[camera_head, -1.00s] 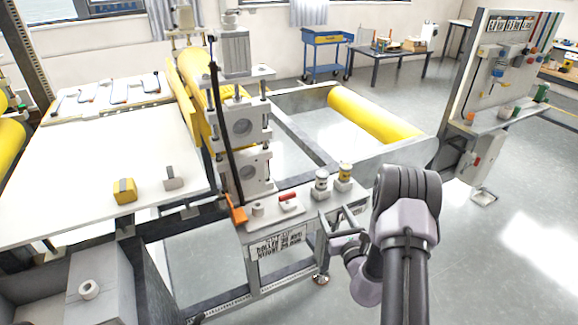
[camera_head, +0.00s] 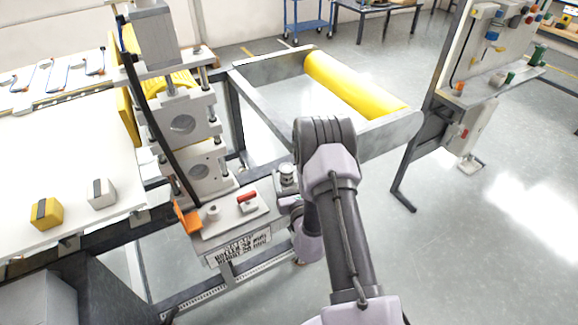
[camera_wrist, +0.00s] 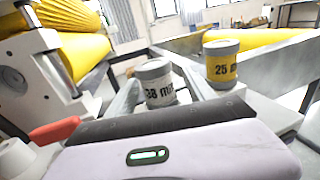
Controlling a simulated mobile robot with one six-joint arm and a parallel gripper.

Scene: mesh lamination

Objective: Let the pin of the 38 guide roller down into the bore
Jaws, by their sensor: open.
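The 38 guide roller (camera_wrist: 158,90), a short grey-capped cylinder with a white "38 mm" label, stands upright ahead of my gripper (camera_wrist: 160,68) in the wrist view. My gripper is open, its two grey fingers reaching forward on either side of the roller; I cannot tell whether they touch it. In the head view the roller (camera_head: 287,175) stands on the small bench shelf, just left of my arm, which hides most of the gripper. Its pin is hidden. I cannot make out which hole is the bore.
The yellow "25 mm" roller (camera_wrist: 222,64) stands close at the right. A red-handled part (camera_head: 248,198) and a small white cylinder (camera_head: 212,212) are on the shelf to the left. White bearing blocks (camera_head: 203,155) with round holes rise behind them.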

